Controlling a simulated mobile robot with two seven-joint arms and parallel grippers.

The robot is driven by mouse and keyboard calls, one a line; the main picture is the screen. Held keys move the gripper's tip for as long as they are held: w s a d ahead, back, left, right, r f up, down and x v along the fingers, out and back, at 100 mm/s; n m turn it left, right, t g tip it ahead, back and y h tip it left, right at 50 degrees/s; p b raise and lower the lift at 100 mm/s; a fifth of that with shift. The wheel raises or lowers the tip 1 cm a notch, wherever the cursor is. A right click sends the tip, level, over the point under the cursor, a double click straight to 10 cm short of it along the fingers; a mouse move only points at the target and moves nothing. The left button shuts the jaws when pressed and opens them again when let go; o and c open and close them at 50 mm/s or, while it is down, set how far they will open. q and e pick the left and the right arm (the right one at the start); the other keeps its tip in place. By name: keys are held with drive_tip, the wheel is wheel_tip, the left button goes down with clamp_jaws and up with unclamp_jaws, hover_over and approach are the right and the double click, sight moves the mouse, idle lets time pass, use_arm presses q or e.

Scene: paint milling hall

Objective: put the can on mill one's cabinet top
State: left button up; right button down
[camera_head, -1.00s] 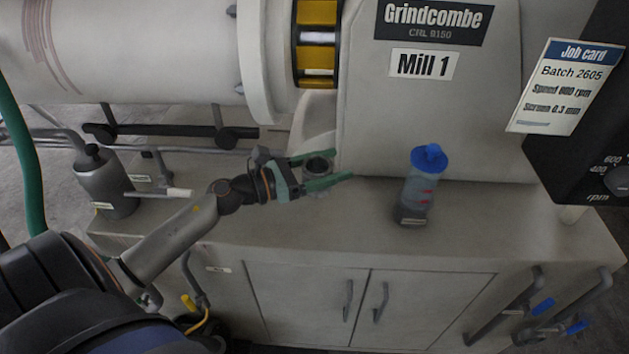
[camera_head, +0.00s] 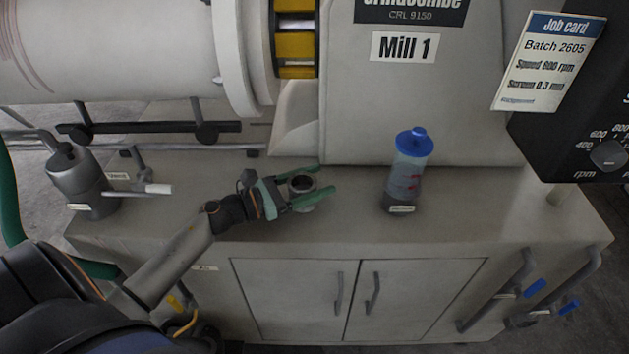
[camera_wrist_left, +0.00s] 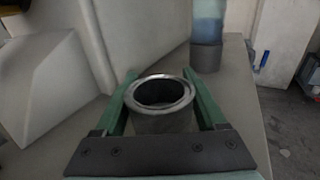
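The can (camera_head: 302,186) is a small grey metal cylinder with an open, dark top. It is upright between the green fingers of my left gripper (camera_head: 306,188), which are shut on it. The left wrist view shows the can (camera_wrist_left: 161,122) between both fingers, with no clear gap at its sides. Mill one, labelled "Mill 1" (camera_head: 404,47), stands behind its pale cabinet top (camera_head: 470,205). My right gripper is not in view.
A blue-capped bottle (camera_head: 407,172) stands on the cabinet top right of the can. A grey canister (camera_head: 78,182) with a pipe is at the left end. A black control box (camera_head: 580,150) with a job card (camera_head: 548,62) overhangs at right. Bare top lies between can and bottle.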

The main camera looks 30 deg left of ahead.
use_arm(q)
drive_tip(key=o, duration=0.4)
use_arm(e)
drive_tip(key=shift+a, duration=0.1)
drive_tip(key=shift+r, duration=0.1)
use_arm(q)
drive_tip(key=shift+r+p, duration=0.25)
drive_tip(key=shift+p, duration=0.1)
drive_tip(key=b+v, duration=0.2)
drive_tip(key=v, duration=0.9)
drive_tip(key=shift+s+f, duration=0.15)
drive_tip(key=shift+s+a, duration=0.2)
drive_tip(key=shift+s, duration=0.15)
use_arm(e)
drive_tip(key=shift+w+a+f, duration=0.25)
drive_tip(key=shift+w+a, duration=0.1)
